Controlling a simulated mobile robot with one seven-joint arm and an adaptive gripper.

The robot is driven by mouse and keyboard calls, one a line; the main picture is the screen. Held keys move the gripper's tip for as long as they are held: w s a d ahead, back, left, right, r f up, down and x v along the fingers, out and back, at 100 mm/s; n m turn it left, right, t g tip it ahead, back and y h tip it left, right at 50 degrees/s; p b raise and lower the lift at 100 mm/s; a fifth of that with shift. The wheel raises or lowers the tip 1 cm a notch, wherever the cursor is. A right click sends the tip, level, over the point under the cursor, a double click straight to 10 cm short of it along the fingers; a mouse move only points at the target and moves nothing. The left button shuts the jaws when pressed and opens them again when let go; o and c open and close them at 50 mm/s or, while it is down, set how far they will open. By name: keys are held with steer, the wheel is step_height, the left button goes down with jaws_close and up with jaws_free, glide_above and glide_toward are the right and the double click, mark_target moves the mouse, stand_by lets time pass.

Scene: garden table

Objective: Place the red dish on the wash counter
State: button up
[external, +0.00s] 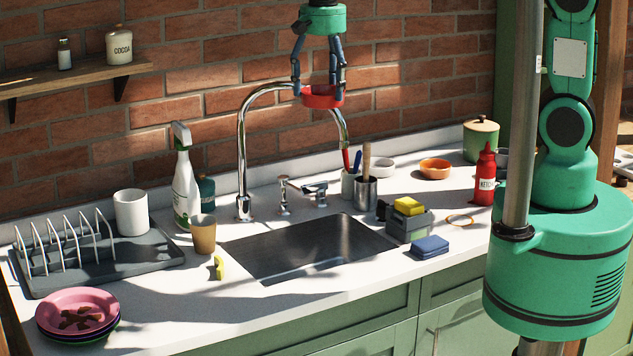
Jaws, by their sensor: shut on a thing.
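The red dish (323,97) is a small shallow dish held in the air in front of the brick wall, near the top of the faucet's arch. My gripper (320,88) points down from the top of the picture and is shut on the red dish, with its dark fingers around the dish. The wash counter (330,290) is a white worktop with a steel sink (305,247) set into it. The dish is well above the counter.
A tall chrome faucet (243,150) arches beside the held dish. A dish rack (70,250), stacked plates (77,312), soap bottle (186,185), tan cup (203,235), utensil cup (366,192), sponge caddy (410,222) and ketchup bottle (485,175) stand around.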

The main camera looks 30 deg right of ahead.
steer(key=s+d+m, duration=0.1)
steer(key=d+m, duration=0.2)
steer(key=d, duration=0.9)
steer(key=s+d+f+m+b, duration=0.15)
steer(key=s+d+m, duration=0.35)
steer(key=s+d, duration=0.5)
steer(key=s+d+f+m+b, duration=0.1)
steer(key=s+d+f+m, duration=0.35)
steer(key=d, duration=0.85)
steer(key=shift+m, duration=0.35)
steer(key=f, duration=0.8)
steer(key=s+f, duration=0.1)
steer(key=f, duration=1.5)
steer(key=shift+s+d+f+p, duration=0.1)
steer(key=shift+s+p, duration=0.2)
steer(key=shift+s, duration=0.05)
steer(key=shift+w, duration=0.15)
steer(key=w, duration=0.5)
steer(key=w+f, duration=0.1)
steer(key=w, duration=0.4)
steer(key=w+d, duration=0.1)
steer(key=w, duration=0.4)
steer(key=shift+w+f, duration=0.25)
steer(key=shift+w, duration=0.15)
steer(key=shift+f, duration=1.75)
